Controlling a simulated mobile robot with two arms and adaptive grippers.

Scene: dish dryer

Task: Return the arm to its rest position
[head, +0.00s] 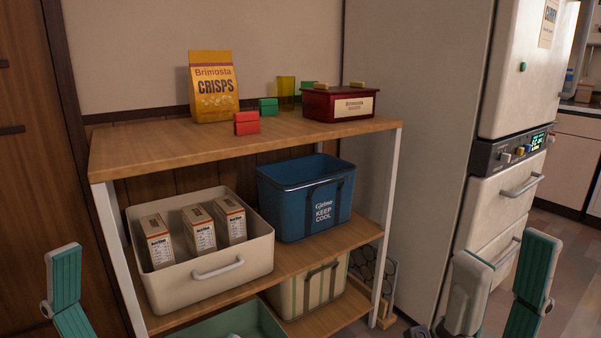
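My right gripper (508,262) is at the lower right, in front of the tall white appliance. Its two fingers, with teal pads, point up and stand well apart, with nothing seen between them. Part of my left gripper (64,275) shows at the lower left edge, in front of the brown wooden panel. Only one teal-padded finger is plain there, so its opening is hidden. Both arms are mostly below the picture.
A wooden shelf unit (140,152) stands between the grippers. It bears a crisps bag (213,88), a dark red box (338,103), a blue cooler (305,200) and a cream bin (210,285) with cartons. The white appliance (520,70) stands at right.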

